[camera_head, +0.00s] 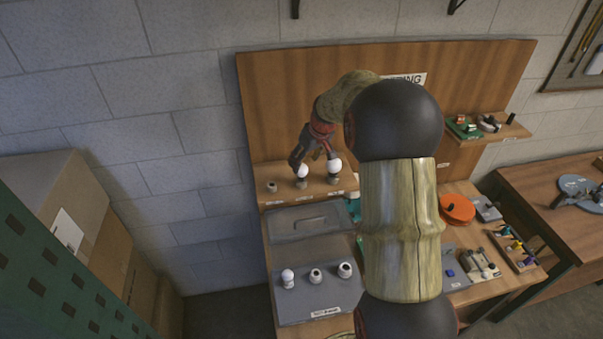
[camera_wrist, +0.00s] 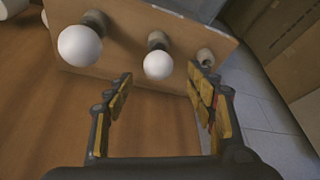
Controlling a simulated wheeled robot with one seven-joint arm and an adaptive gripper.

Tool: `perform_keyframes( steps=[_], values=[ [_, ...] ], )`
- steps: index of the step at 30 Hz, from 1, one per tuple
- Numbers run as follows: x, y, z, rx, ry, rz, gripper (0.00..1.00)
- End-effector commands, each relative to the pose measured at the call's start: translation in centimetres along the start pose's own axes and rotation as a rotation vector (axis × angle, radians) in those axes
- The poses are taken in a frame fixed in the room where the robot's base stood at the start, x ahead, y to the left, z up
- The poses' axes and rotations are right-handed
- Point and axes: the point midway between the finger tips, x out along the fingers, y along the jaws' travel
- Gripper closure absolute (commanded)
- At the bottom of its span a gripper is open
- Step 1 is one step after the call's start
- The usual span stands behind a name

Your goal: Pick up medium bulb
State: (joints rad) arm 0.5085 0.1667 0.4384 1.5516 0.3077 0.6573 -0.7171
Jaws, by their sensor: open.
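The medium bulb (camera_head: 302,171) is a round white bulb upright in the middle holder on the wooden shelf. In the wrist view the medium bulb (camera_wrist: 158,65) shows ahead of my fingertips, between their lines. My gripper (camera_head: 308,154) is above and close to this bulb in the head view. In the wrist view my gripper (camera_wrist: 160,80) is open, with yellow-padded fingers on either side and nothing held. A larger white bulb (camera_wrist: 79,46) stands beside it, also seen in the head view (camera_head: 334,166).
A third holder (camera_wrist: 205,57) at the shelf's end has no bulb. Below the shelf (camera_head: 262,198), a grey tray (camera_head: 318,304) bears several small parts, one with a white ball top (camera_head: 288,275). The wooden backboard (camera_head: 270,110) rises behind. An orange disc (camera_head: 457,209) lies at right.

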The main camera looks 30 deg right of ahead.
Motion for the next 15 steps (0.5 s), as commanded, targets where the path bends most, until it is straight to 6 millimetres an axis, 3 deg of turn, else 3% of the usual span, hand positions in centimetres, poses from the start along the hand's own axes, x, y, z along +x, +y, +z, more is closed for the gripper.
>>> perform_keyframes(
  steps=[15],
  values=[
    [6.0,0.2,0.2,-0.001,-0.005,-0.003,0.44]
  ],
)
